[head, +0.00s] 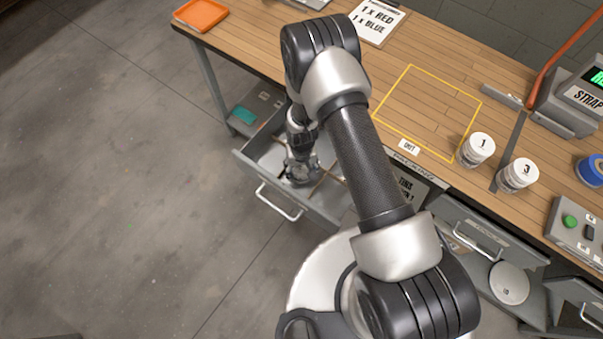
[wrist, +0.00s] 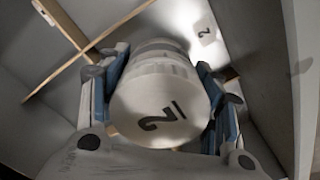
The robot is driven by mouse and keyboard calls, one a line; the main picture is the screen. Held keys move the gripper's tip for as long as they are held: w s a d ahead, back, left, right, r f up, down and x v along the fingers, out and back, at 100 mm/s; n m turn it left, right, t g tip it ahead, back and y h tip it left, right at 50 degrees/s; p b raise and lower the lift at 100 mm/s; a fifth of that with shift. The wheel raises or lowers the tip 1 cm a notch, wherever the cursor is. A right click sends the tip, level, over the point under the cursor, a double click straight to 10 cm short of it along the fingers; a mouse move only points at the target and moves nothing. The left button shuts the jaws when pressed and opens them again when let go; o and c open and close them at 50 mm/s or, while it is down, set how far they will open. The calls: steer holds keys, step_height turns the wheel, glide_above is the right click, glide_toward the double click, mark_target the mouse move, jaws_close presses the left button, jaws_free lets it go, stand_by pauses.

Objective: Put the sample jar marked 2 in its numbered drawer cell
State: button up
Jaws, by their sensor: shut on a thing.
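The sample jar marked 2 (wrist: 158,105) fills the middle of the wrist view, its white lid with the black 2 facing the camera. My gripper (wrist: 160,88) is shut on it, with one blue-padded finger on each side. In the head view my gripper (head: 299,170) points down inside the open drawer (head: 262,164), and the jar cannot be made out there. A label marked 2 (wrist: 205,33) shows on a drawer surface just beyond the jar. Wooden dividers (wrist: 88,48) cross to the left of the jar. Whether the jar touches the drawer floor cannot be told.
Jars marked 1 (head: 477,149) and 3 (head: 517,175) stand on the wooden bench (head: 440,75), beside a yellow outlined area. An orange tray (head: 201,14) lies at the bench's far left. The drawer's front handle (head: 279,203) sticks out over clear floor.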

steer(key=shift+f, duration=1.3)
steer(key=shift+f+b, duration=0.15)
steer(key=shift+b, duration=0.25)
steer(key=o, duration=1.3)
step_height(320, 180, up, 12)
steer(key=p, duration=0.3)
steer(key=shift+r, duration=0.25)
